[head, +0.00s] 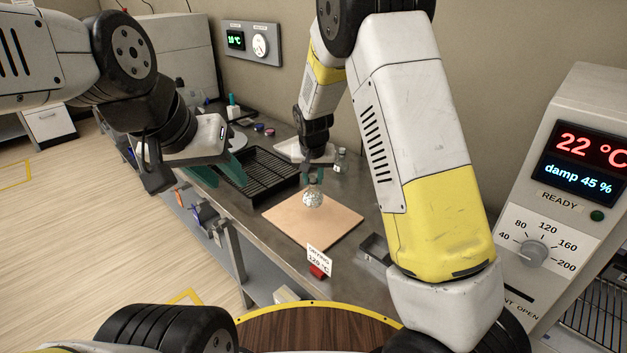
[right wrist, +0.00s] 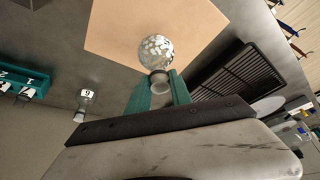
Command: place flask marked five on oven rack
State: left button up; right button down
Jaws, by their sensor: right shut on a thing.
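A round flask with white speckles (head: 313,199) hangs neck-up in my right gripper (head: 314,174), over or on the tan board; I cannot tell if it touches. In the right wrist view the teal fingers are shut on the neck of the flask (right wrist: 157,52); no number on it is readable. My left gripper (head: 190,165) is at the left, its teal fingers apart and empty. The oven (head: 560,140) stands at the right, reading 22 °C, with its dial (head: 534,253). Part of the wire oven rack (head: 597,318) shows at the lower right edge.
The tan board (head: 285,222) lies on the grey bench. A black slotted tray (head: 262,182) is behind it, left. A small bottle (head: 340,160) stands behind; in the wrist view a 9 label (right wrist: 88,93) shows. A drying 120 °C card (head: 318,255) stands at the front edge.

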aim_at(313, 184)
jog(key=shift+f, duration=1.9)
jog(key=shift+f, duration=0.15)
jog(key=c, duration=1.2)
grip_release()
jog(key=shift+o, duration=0.2)
